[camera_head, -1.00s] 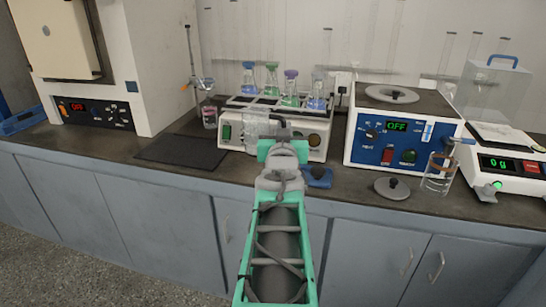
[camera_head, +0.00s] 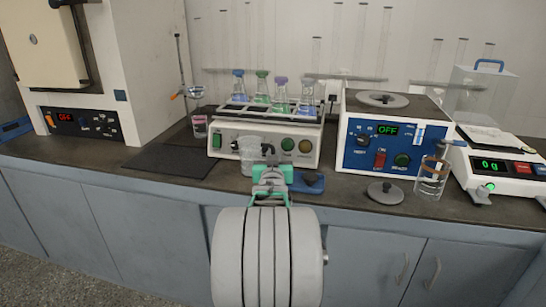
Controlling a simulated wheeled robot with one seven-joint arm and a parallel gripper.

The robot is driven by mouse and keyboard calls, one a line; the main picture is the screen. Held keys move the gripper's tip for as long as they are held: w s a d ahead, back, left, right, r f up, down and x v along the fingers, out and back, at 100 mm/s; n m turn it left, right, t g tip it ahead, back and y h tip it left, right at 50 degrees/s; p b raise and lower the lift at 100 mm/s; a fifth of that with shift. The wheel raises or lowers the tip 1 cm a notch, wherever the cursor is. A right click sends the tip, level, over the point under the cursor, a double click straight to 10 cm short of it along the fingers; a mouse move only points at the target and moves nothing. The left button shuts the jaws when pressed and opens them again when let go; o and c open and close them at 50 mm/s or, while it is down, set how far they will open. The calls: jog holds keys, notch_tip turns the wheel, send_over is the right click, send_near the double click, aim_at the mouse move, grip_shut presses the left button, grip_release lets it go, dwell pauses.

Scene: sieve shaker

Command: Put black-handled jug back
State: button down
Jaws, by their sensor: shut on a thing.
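The clear jug with the black handle (camera_head: 250,155) is in front of the left side of the flask shaker and overlaps its front panel in the picture. My gripper (camera_head: 270,172) is shut on the jug at its dark handle side, and my wrist hides part of that side. The jug looks upright. I cannot tell whether its base touches the counter or hangs just above it.
The shaker (camera_head: 305,158) carries several colored flasks. A dark mat (camera_head: 165,162) lies bare to the left. A small blue item (camera_head: 308,183) is right of my gripper. A blue-fronted device (camera_head: 365,158), a grey lid (camera_head: 385,193), another clear jug (camera_head: 432,180) and a balance (camera_head: 500,172) stand farther right.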

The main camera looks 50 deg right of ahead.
jog(key=shift+r, duration=0.1)
jog(key=shift+f+b, duration=0.35)
jog(key=shift+b, duration=0.1)
jog(key=shift+f, duration=0.1)
jog(key=c, duration=1.5)
grip_release()
